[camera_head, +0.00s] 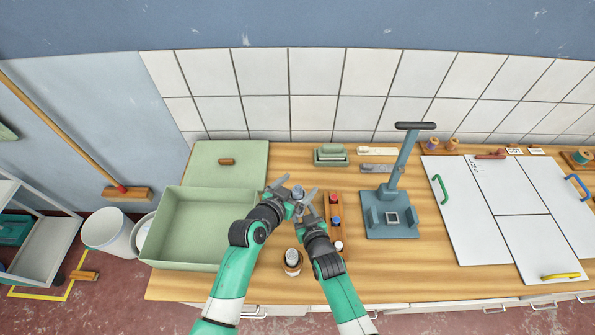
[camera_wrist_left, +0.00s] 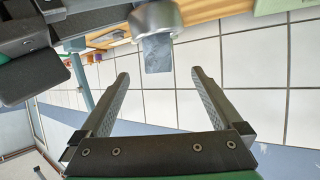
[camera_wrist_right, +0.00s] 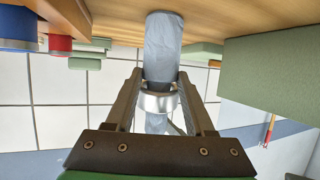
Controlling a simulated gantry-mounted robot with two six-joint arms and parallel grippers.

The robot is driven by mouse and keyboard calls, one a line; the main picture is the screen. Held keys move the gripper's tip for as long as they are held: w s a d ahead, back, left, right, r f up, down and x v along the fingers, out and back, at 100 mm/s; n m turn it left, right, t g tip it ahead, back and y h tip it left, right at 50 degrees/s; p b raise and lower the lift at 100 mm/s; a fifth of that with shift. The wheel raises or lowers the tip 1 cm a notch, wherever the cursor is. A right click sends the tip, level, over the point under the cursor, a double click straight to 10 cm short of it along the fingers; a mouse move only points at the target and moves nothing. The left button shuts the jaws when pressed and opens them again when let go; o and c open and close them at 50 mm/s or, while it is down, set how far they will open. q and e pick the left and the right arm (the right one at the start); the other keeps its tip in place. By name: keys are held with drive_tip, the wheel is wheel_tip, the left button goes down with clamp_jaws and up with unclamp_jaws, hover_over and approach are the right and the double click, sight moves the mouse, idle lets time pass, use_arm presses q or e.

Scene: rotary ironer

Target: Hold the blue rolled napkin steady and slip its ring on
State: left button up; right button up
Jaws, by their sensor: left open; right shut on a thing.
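The blue rolled napkin (camera_wrist_right: 163,48) stands upright on the wooden worktop in the right wrist view. The silver ring (camera_wrist_right: 158,102) is around it, and the napkin's upper end sticks out beyond the ring. My right gripper (camera_wrist_right: 158,88) is shut on the ring. In the left wrist view the ring (camera_wrist_left: 155,17) and the napkin's free end (camera_wrist_left: 157,53) show just beyond my left fingertips. My left gripper (camera_wrist_left: 160,73) is open, with nothing between its fingers. In the head view the napkin (camera_head: 298,190) is mostly hidden by both grippers.
A green open box (camera_head: 162,255) stands left of the grippers. A wooden rack (camera_head: 327,238) with coloured pieces and a small pot (camera_head: 292,262) are close by.

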use_arm(q)
drive_tip(key=shift+r, duration=4.2)
use_arm(e)
drive_tip(key=o, duration=1)
drive_tip(key=v, duration=1.2)
